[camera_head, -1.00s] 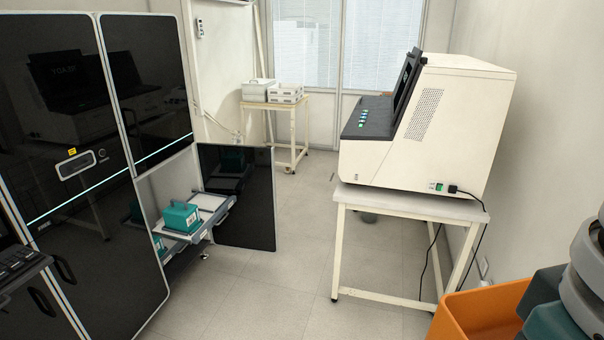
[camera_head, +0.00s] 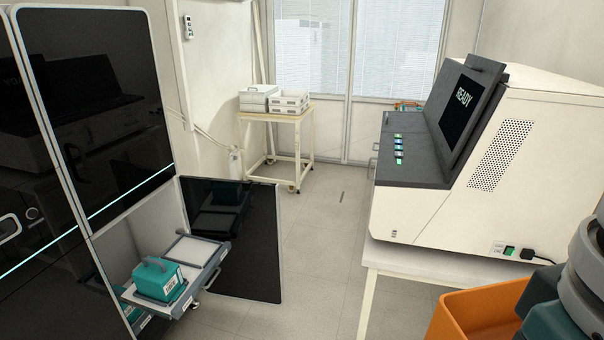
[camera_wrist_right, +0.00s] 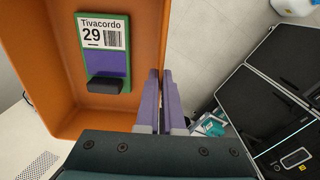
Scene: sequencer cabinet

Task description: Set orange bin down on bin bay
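The orange bin (camera_head: 478,312) shows at the lower right of the head view, beside my right arm. In the right wrist view the bin (camera_wrist_right: 45,50) fills the left side, with a label reading "Tivacordo 29" inside. My right gripper (camera_wrist_right: 162,75) has its purple fingers on either side of the bin's wall, shut on it. In the head view its fingertips are hidden. No place is marked as the bin bay; I cannot tell which one it is. My left gripper is out of view.
A black-fronted cabinet stands at left, with a pulled-out tray (camera_head: 206,273) holding a teal case (camera_head: 160,278) and an open black door (camera_head: 235,240). A white machine (camera_head: 500,170) reading "READY" stands on a table at right. Floor between them is clear. A trolley (camera_head: 275,140) stands at the back.

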